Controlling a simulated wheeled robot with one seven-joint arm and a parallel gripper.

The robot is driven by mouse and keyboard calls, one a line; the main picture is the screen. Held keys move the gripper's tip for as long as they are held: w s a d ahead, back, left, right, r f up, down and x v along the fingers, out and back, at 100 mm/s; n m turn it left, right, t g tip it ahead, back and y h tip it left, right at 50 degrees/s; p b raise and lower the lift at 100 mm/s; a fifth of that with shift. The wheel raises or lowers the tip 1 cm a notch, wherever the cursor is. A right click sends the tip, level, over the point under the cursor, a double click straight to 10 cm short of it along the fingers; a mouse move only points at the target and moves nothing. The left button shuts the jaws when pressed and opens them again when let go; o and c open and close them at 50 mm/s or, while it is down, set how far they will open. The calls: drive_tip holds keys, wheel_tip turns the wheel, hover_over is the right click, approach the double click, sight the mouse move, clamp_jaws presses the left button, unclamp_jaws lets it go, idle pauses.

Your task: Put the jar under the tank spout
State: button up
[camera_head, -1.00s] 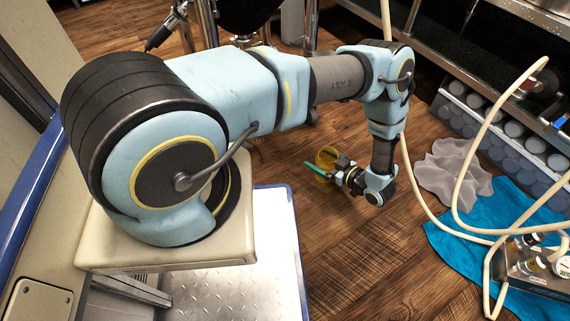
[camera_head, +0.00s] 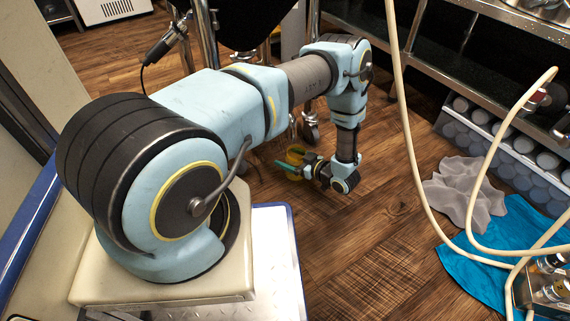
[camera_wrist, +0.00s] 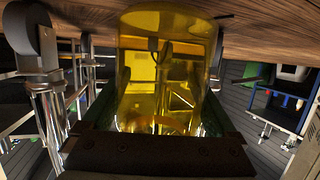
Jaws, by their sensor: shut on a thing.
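The jar is yellow and see-through. In the wrist view the jar (camera_wrist: 165,75) fills the middle, between the fingers of my gripper (camera_wrist: 155,128), which is shut on it. In the head view the jar (camera_head: 295,153) shows small beside my gripper (camera_head: 290,168), low over the wooden floor near metal legs on casters. Whether it touches the floor I cannot tell. At the top of the head view, a dark rounded body (camera_head: 250,22) stands on those metal legs; it may be the tank, but its top is cut off and no spout shows clearly.
A pale hose (camera_head: 405,130) hangs down at the right. A grey cloth (camera_head: 465,190) and a blue cloth (camera_head: 480,270) lie on the floor. A metal shelf (camera_head: 470,85) with a grey crate (camera_head: 520,160) below stands at the right. The middle floor (camera_head: 365,240) is clear.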

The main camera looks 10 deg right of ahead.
drive_tip(key=shift+w+a, duration=0.35)
drive_tip(key=shift+w, duration=0.1)
drive_tip(key=f+b, duration=0.3)
drive_tip(key=shift+w+a+f, duration=0.35)
drive_tip(key=shift+w+a, duration=0.05)
drive_tip(key=shift+r, duration=0.1)
drive_tip(key=o, duration=1.2)
